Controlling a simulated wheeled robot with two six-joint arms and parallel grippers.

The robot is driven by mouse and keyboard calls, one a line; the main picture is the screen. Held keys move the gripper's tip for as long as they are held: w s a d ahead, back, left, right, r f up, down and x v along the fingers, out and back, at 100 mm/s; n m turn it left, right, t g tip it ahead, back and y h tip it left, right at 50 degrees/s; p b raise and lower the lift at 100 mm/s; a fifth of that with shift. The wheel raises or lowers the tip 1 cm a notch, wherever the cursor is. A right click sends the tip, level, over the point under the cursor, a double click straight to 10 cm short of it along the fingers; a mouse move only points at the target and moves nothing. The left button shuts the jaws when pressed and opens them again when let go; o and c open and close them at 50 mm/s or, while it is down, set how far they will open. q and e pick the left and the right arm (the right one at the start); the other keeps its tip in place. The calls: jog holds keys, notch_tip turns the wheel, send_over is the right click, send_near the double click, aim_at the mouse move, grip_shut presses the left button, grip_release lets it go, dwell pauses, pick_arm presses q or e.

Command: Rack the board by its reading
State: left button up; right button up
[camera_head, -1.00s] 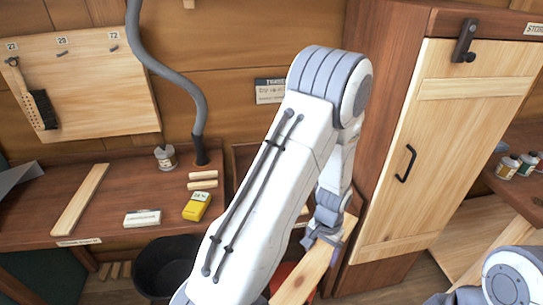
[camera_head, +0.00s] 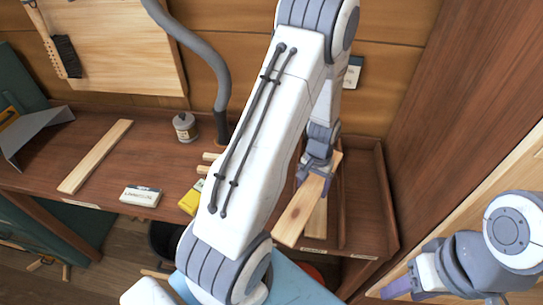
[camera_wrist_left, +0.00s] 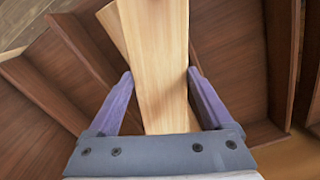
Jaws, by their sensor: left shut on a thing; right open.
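My left gripper (camera_head: 318,178) is shut on a pale wooden board (camera_head: 296,217). It holds the board over the divided dark-wood rack (camera_head: 374,215) right of the bench middle. In the left wrist view the board (camera_wrist_left: 160,50) runs between the purple fingers (camera_wrist_left: 160,90). Another pale board (camera_head: 318,219) lies in the rack, partly under the held one; its edge shows in the wrist view (camera_wrist_left: 108,22). The yellow meter (camera_head: 190,201) on the bench is partly hidden by my left arm, its reading unreadable. My right gripper (camera_head: 402,288) is open and empty at the lower right.
A loose pale strip (camera_head: 96,156) lies on the bench (camera_head: 60,150) at left, near a small white box (camera_head: 140,196) and a jar (camera_head: 185,127). A grey hose (camera_head: 205,55) rises behind. A tall cupboard side (camera_head: 450,90) bounds the right.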

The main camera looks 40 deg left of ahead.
pick_arm(q)
jog(key=a+n+b, duration=0.1)
jog(key=a+n, duration=0.4)
jog(key=a, duration=1)
notch_tip(320, 180, down, 7)
jog(key=b, duration=0.5)
jog(key=shift+w+d, duration=0.1)
jog(key=shift+d, duration=0.05)
jog(key=shift+f+b, duration=0.35)
jog(key=shift+f, duration=0.2)
jog(key=shift+f, duration=0.4)
jog(key=o, duration=1.4)
jog(key=shift+m, duration=0.3)
jog(key=shift+c, duration=0.2)
jog(key=shift+r, duration=0.1)
